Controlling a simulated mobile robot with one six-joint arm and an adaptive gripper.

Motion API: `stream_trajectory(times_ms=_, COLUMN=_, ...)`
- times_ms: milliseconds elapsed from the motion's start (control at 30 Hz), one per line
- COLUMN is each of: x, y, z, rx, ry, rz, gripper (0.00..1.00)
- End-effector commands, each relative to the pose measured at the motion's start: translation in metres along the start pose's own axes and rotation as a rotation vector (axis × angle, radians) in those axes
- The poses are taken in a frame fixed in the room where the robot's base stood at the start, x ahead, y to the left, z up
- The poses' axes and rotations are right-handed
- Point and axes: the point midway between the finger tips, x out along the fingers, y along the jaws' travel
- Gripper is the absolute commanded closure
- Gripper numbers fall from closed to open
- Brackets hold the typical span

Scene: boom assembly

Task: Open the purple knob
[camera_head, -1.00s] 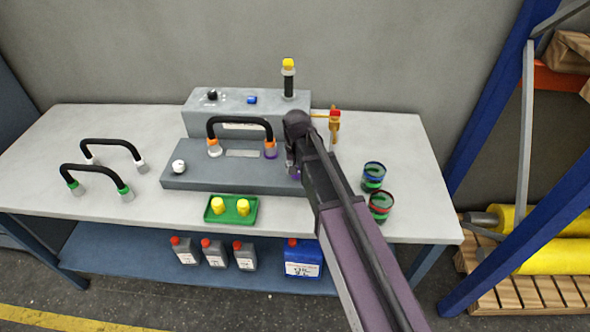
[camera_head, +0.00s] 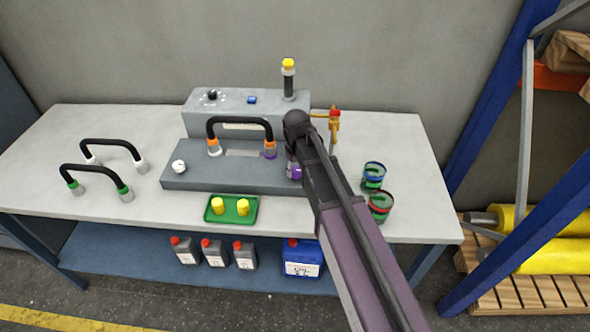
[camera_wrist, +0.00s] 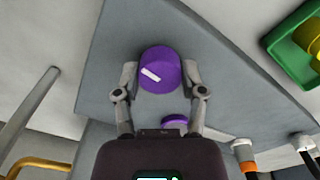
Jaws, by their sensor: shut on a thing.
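The purple knob (camera_wrist: 160,70) is a round cap with a white mark on top, at the right end of the grey block. My gripper (camera_wrist: 159,80) has its two fingers on opposite sides of the knob and is shut on it. The white mark lies slanted in the wrist view. In the head view a little of the purple knob (camera_head: 297,172) shows beside my gripper (camera_head: 293,168), and my arm hides part of the block there. A second purple part (camera_wrist: 175,121) lies behind the knob in the wrist view.
A black hose (camera_head: 240,121) with orange and purple ends arches over the grey block (camera_head: 230,178). A brass valve with a red top (camera_head: 334,125) stands close behind my arm. Two cans (camera_head: 374,176) stand to the right. A green tray (camera_head: 231,219) lies in front.

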Motion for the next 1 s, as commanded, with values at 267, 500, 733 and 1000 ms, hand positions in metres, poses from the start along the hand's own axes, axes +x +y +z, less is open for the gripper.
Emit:
stream_trajectory(times_ms=267, x=0.0002, y=-0.0003, z=0.0000, rx=-0.008, ry=0.000, rz=0.000, gripper=0.94)
stream_trajectory(times_ms=500, x=0.0001, y=-0.0004, z=-0.0001, rx=-0.007, ry=0.000, rz=0.000, gripper=0.12)
stream_trajectory(times_ms=733, x=0.0000, y=-0.0004, z=-0.0001, rx=-0.006, ry=0.000, rz=0.000, gripper=0.12)
stream_trajectory(times_ms=1000, x=-0.0038, y=-0.0004, z=-0.0001, rx=-0.006, ry=0.000, rz=0.000, gripper=0.12)
